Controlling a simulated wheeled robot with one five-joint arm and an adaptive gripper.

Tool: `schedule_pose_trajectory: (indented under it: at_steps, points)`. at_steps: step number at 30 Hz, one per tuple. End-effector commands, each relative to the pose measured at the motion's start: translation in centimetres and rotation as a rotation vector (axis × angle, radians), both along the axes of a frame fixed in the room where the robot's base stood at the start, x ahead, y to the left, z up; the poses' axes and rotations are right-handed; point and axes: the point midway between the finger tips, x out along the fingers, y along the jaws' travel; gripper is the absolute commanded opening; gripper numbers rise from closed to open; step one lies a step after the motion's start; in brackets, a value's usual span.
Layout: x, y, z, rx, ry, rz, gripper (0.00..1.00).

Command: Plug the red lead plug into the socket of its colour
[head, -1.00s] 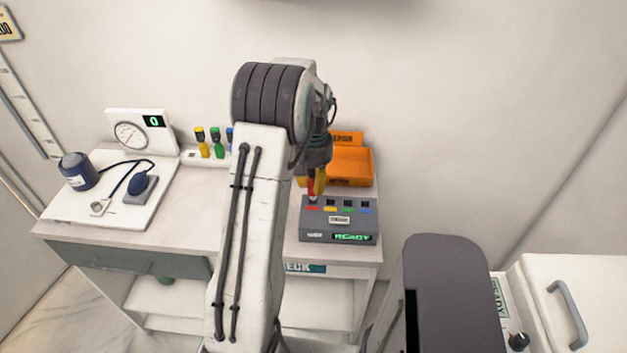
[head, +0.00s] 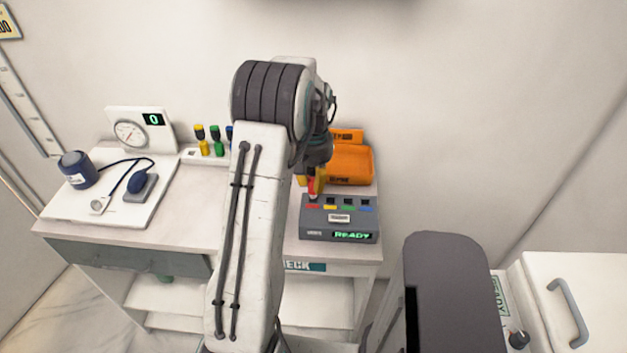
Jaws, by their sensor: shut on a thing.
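The red lead plug (head: 312,187) is upright in my gripper (head: 312,182), whose yellow-tipped fingers are shut on it. The plug is over the left end of the grey socket box (head: 340,233), at the socket with the red label (head: 313,206). I cannot tell whether its tip is inside the socket or just above it. Sockets with yellow, green and blue labels follow to the right. The box's display (head: 352,236) reads READY in green. My arm hides part of the desk.
A rack (head: 190,158) with yellow, green and blue plugs stands at the back, partly behind my arm. A blood-pressure cuff (head: 78,170) and gauge (head: 131,134) are on the left. The desk front right of the rack is hidden.

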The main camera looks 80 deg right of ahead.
Motion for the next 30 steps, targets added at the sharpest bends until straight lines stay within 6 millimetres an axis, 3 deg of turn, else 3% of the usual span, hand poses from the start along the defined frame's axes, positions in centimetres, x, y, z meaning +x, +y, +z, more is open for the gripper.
schedule_pose_trajectory:
  at_steps: [30]
  points:
    - [0.0,0.0,-2.3,0.0,0.0,0.0,0.0]
